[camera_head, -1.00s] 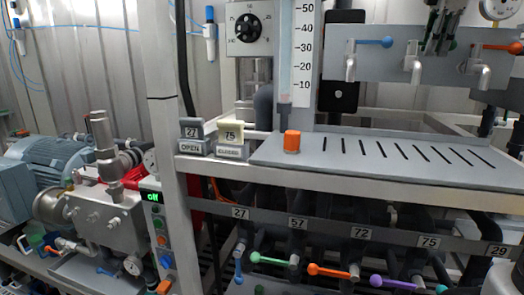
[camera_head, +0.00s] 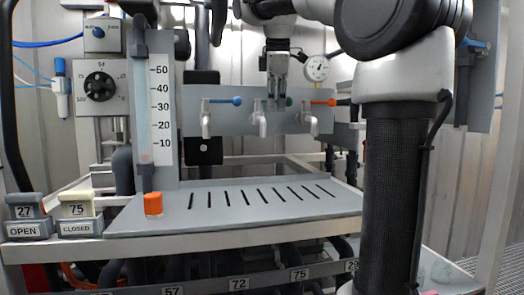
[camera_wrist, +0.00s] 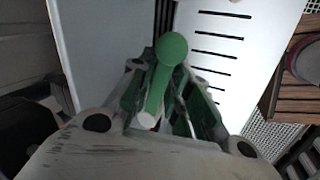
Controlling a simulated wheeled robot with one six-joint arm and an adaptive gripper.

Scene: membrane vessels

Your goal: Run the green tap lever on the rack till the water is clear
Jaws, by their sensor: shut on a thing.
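The green tap lever (camera_wrist: 171,50) has a round knob and shows between the fingers of my gripper (camera_wrist: 160,95) in the wrist view. In the head view only a small bit of the green lever (camera_head: 289,101) shows beside my gripper (camera_head: 276,95), which reaches down from above and is shut on it. The middle tap spout (camera_head: 258,125) hangs just below, on the grey tap panel. I cannot make out any water stream or its colour from this spout.
A slotted grey tray (camera_head: 170,218) lies below the spouts. An orange cap (camera_head: 153,204), a scaled tube (camera_head: 145,100) and OPEN (camera_head: 23,230) and CLOSED (camera_head: 80,228) signs stand left.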

